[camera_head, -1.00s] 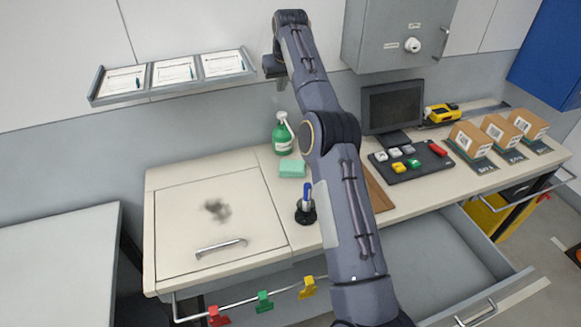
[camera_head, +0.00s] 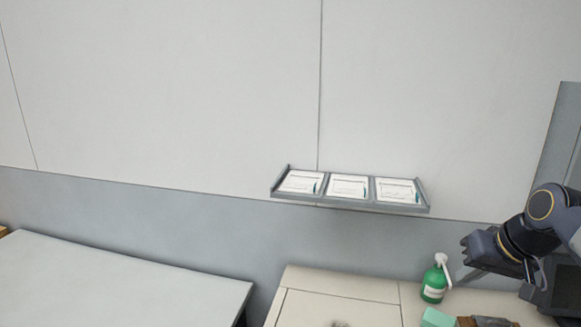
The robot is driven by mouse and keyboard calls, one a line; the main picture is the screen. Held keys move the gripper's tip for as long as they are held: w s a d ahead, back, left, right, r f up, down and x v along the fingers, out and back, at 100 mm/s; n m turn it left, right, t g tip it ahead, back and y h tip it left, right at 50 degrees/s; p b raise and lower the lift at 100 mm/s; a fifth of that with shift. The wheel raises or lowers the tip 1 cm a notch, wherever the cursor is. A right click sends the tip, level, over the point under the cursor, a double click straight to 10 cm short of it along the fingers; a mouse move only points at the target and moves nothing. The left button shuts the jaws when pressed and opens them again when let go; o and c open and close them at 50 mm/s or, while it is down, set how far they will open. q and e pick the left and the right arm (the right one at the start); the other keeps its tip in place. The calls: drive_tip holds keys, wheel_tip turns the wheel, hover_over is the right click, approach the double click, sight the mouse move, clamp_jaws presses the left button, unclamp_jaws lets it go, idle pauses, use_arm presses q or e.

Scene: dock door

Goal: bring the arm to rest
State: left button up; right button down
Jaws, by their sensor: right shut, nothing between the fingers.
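My right arm comes in at the right edge and is bent. Its dark right gripper (camera_head: 474,250) is above the back of the workbench, to the right of the green spray bottle (camera_head: 434,283). The gripper is shut and holds nothing; its fingertips are small and hard to make out. My left gripper is not in view.
A wall rack (camera_head: 350,203) with three paper sheets hangs above the cream workbench (camera_head: 330,310). A green sponge (camera_head: 438,318) lies near the bottle. A grey table (camera_head: 130,275) at left is bare. Part of a grey wall cabinet (camera_head: 562,135) shows at right.

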drive_tip(key=s+a+f+y, duration=0.1)
drive_tip(key=s+a+f, duration=0.5)
drive_tip(key=s, duration=0.5)
drive_tip(key=s+a+f+b, duration=0.1)
drive_tip(key=s+a+f, duration=0.5)
drive_tip(key=s+f, duration=0.3)
drive_tip(key=shift+s+a+f+y, duration=0.15)
drive_tip(key=shift+s+f+y, duration=0.2)
drive_tip(key=shift+s, duration=0.7)
